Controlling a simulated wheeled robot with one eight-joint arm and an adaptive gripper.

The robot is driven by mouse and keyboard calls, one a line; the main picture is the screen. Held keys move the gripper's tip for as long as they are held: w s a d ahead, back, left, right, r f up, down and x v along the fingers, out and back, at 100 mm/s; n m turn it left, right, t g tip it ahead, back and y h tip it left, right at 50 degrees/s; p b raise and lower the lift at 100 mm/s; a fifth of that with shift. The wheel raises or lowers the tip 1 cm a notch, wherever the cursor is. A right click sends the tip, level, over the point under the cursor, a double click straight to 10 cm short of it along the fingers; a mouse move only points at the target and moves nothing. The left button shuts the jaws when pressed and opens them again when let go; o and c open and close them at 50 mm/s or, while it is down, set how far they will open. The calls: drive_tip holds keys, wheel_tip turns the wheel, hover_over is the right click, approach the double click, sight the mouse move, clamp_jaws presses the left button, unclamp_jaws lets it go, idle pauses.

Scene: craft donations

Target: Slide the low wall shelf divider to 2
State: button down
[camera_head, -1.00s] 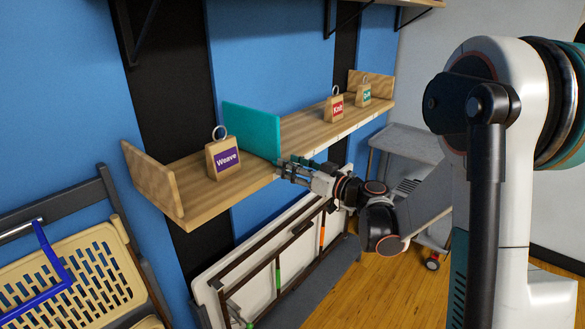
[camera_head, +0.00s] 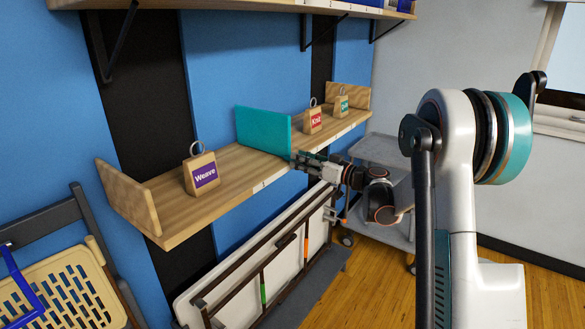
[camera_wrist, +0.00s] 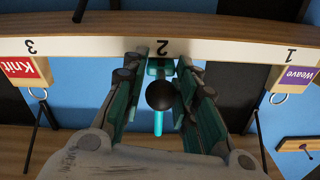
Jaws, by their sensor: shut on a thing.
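The low wall shelf (camera_head: 236,172) is wooden, with a number strip (camera_wrist: 215,49) along its front edge. The teal divider (camera_head: 262,129) stands upright across it, between the Weave tag (camera_head: 202,177) and the Knit tag (camera_head: 313,121), nearer Knit. My gripper (camera_head: 296,160) is at the divider's front end, shut on its teal tab. In the upside-down wrist view, the tab (camera_wrist: 159,68) sits between the fingers, in line with the 2. A dark round knob (camera_wrist: 160,95) shows between the fingers; the exact contact is hard to see.
A third tag (camera_head: 341,105) stands beyond Knit. An upper shelf (camera_head: 260,5) hangs above. A folded table (camera_head: 250,265) leans below, a folding chair (camera_head: 65,295) is at lower left, and a grey cart (camera_head: 370,148) stands behind my arm.

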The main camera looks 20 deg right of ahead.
drive_tip(key=c, duration=1.4)
unclamp_jaws()
drive_tip(key=shift+s, duration=0.1)
drive_tip(key=v, duration=1.2)
